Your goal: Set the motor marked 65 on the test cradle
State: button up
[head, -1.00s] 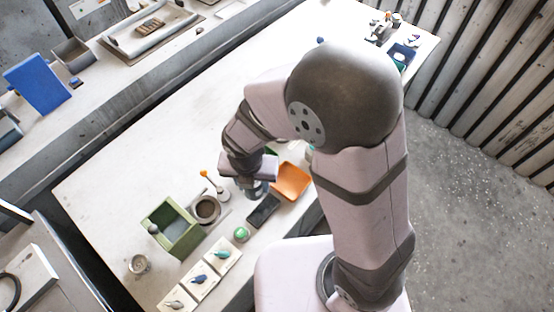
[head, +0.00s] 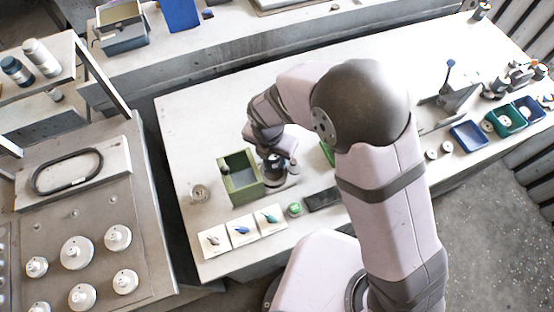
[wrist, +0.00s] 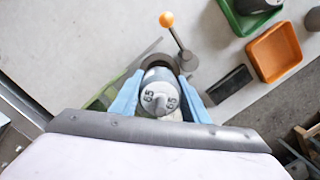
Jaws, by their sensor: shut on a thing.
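The motor marked 65 (wrist: 160,92) is a grey cylinder with its number on the end face. My gripper (wrist: 160,100) is shut on it, one blue finger on each side. In the wrist view the dark ring of the test cradle (wrist: 157,60) shows just behind the motor and is partly hidden by it. A lever with an orange knob (wrist: 166,19) stands beside the ring. In the head view my gripper (head: 275,164) is over the cradle's grey base (head: 286,183), beside the green box. I cannot tell whether the motor touches the cradle.
The open green box (head: 240,195) stands left of the cradle. A black slab (head: 323,200), a green knob (head: 294,209) and several cards with small parts (head: 242,232) lie near the front edge. An orange tray (wrist: 273,50) is to the right in the wrist view.

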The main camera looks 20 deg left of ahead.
aim_at(274, 166)
jog(key=shift+f, duration=0.1)
jog(key=shift+f+b, duration=2.4)
jog(key=shift+b, duration=0.05)
jog(key=shift+r+p, duration=0.1)
jog(key=shift+p, duration=0.45)
jog(key=shift+f, duration=0.55)
dwell(1.4)
